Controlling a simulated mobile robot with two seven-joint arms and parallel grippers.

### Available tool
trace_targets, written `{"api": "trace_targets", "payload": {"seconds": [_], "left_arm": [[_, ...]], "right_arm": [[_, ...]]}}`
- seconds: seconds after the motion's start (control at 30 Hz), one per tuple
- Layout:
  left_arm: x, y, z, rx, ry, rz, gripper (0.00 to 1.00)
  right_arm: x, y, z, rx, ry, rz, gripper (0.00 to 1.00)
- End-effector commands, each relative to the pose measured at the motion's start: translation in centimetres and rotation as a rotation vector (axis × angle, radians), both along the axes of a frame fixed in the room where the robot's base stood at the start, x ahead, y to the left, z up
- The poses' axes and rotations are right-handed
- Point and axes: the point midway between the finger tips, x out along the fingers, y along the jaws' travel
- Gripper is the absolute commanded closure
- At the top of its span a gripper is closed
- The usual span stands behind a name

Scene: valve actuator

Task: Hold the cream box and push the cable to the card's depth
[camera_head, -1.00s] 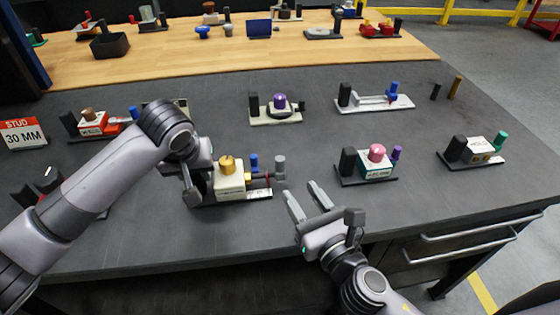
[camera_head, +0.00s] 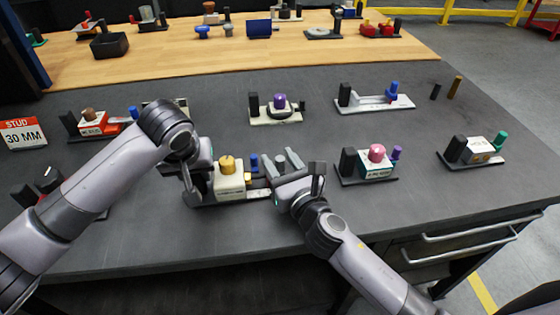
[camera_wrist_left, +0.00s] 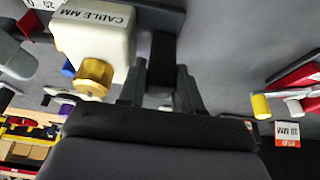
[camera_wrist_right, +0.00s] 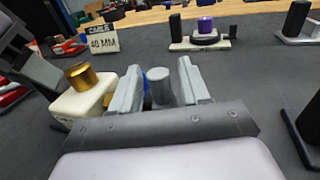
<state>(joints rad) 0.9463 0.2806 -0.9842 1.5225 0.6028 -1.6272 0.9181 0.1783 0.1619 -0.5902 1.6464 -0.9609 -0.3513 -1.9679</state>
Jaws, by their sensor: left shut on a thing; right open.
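The cream box (camera_head: 229,181) with a gold knob (camera_head: 227,164) sits on a dark base; it shows in the left wrist view (camera_wrist_left: 95,38), marked "CABLE MM". My left gripper (camera_head: 195,187) is at its left end, shut on a black post (camera_wrist_left: 163,62) beside the box. A grey cylinder (camera_wrist_right: 159,86) stands at the box's right side, with a blue post (camera_head: 253,162) close by. My right gripper (camera_wrist_right: 160,85) is open, its fingers on either side of the grey cylinder; contact cannot be told. The "CABLE 40 MM" card (camera_wrist_right: 102,39) stands behind the box.
A fixture with a pink knob (camera_head: 377,152) stands just right of my right gripper. A purple-knobbed fixture (camera_head: 279,101) is behind. A "STUD 30 MM" card (camera_head: 22,133) is at the left. The dark table is clear in front of the box.

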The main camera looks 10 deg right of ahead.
Motion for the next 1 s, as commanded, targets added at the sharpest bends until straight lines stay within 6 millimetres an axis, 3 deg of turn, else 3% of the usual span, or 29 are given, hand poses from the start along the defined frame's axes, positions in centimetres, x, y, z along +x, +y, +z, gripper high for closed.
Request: {"api": "trace_targets", "payload": {"seconds": [0.1, 0.23, 0.27, 0.47, 0.73, 1.0], "left_arm": [[-0.3, 0.0, -0.6, 0.005, 0.015, -0.001, 1.0], [-0.3, 0.0, -0.6, 0.005, 0.015, -0.001, 1.0], [-0.3, 0.0, -0.6, 0.005, 0.015, -0.001, 1.0], [-0.3, 0.0, -0.6, 0.005, 0.014, -0.001, 1.0], [-0.3, 0.0, -0.6, 0.005, 0.014, -0.002, 1.0], [-0.3, 0.0, -0.6, 0.004, 0.014, -0.003, 1.0]], "right_arm": [[0.0, 0.0, 0.0, 0.0, 0.0, 0.0, 0.54], [0.0, 0.0, 0.0, 0.0, -0.001, 0.0, 0.97], [0.0, 0.0, 0.0, 0.0, -0.001, 0.0, 1.0], [0.0, 0.4, 0.0, 0.0, -0.001, 0.001, 1.0], [-0.1, 3.9, 0.0, 0.002, 0.0, 0.002, 1.0], [-0.1, 4.1, 0.0, 0.0, -0.001, 0.003, 1.0]]}}
